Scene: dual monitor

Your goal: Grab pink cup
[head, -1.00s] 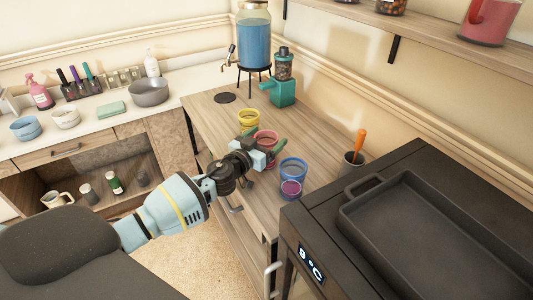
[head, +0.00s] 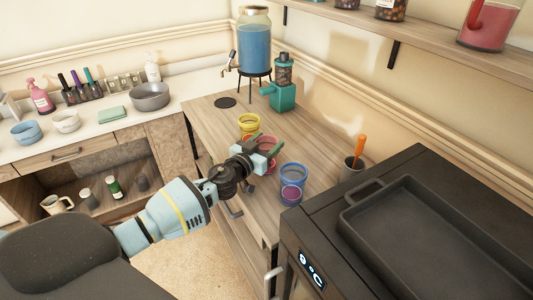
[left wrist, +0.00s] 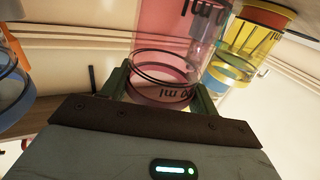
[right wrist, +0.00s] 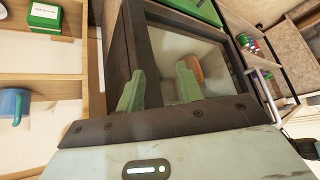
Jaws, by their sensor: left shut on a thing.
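The pink see-through cup (head: 266,143) is over the wooden counter (head: 215,125), between the yellow cup (head: 249,121) and the blue cup (head: 293,172). My left gripper (head: 269,150) is shut on it, with green fingers on either side. In the left wrist view the pink cup (left wrist: 165,50) stands between the two fingers (left wrist: 160,92). I cannot tell whether it still touches the counter. My right gripper (right wrist: 160,85) shows only in the right wrist view; its fingers are apart with nothing between them.
A green grinder (head: 283,90) and a blue drink dispenser (head: 254,45) stand behind. A dark oven with a black tray (head: 440,235) is at the right. A grey pot with an orange handle (head: 353,165) stands near the wall.

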